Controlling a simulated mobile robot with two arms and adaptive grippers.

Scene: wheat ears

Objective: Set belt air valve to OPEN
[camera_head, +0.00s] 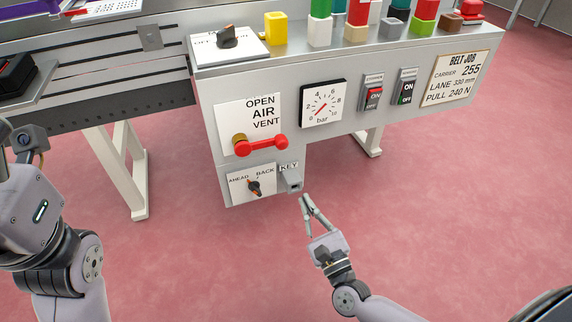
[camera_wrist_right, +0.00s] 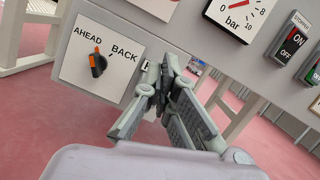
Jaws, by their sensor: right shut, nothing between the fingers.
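The belt air valve has a red lever (camera_head: 262,144) on a brass-coloured hub (camera_head: 239,140). It sits on a white plate (camera_head: 231,112) marked OPEN, AIR and VENT, on the front of the grey control box. The lever points right, roughly level, just below the word VENT. OPEN is above the hub. My right gripper (camera_head: 306,202) is shut and empty, below and right of the lever and clear of it. The wrist view shows its fingertips (camera_wrist_right: 161,84) together near the KEY label; the lever is not seen there. My left arm shows at the left edge, its fingers out of view.
Below the valve are an AHEAD/BACK selector (camera_head: 254,187) and a grey key fitting (camera_head: 291,181). A pressure gauge (camera_head: 323,104) and two ON/OFF switches (camera_head: 372,94) (camera_head: 406,88) are to the right. A knob (camera_head: 228,38) and coloured blocks stand on top. The floor before the box is clear.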

